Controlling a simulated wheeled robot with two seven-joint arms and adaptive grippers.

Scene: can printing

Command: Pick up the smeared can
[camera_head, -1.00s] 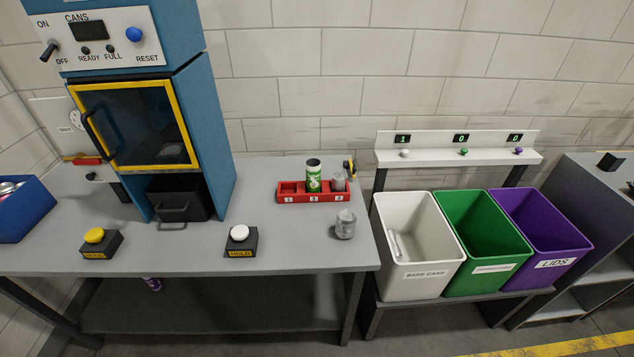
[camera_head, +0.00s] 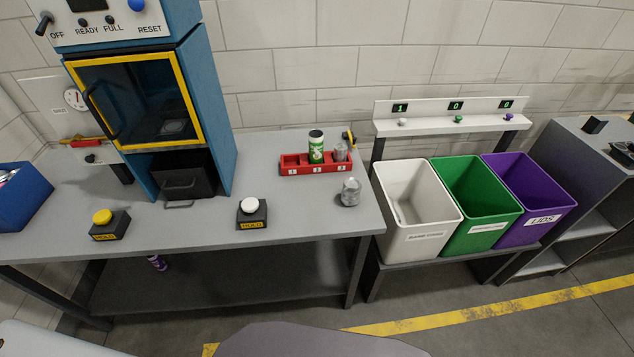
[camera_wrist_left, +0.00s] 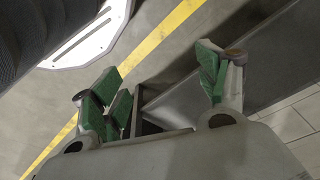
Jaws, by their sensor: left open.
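A green-and-white printed can (camera_head: 316,147) stands upright in the middle slot of a red numbered rack (camera_head: 290,170) on the grey table. A plain grey can (camera_head: 340,152) stands in the rack's right slot. Another grey can with a mottled surface (camera_head: 350,192) stands on the table in front of the rack, near the right edge. A purple-and-white can (camera_head: 157,262) is on the shelf below the table. I cannot tell for sure which can is smeared. My left gripper (camera_wrist_left: 160,88) is open and empty in the left wrist view, above the floor. My right gripper is not in view.
A blue machine (camera_head: 213,110) stands on the table's left, with a blue box (camera_head: 22,205) beside it. Yellow (camera_head: 103,217) and white (camera_head: 250,205) button boxes sit near the front edge. White (camera_head: 412,243), green (camera_head: 480,235) and purple (camera_head: 528,232) bins stand to the right.

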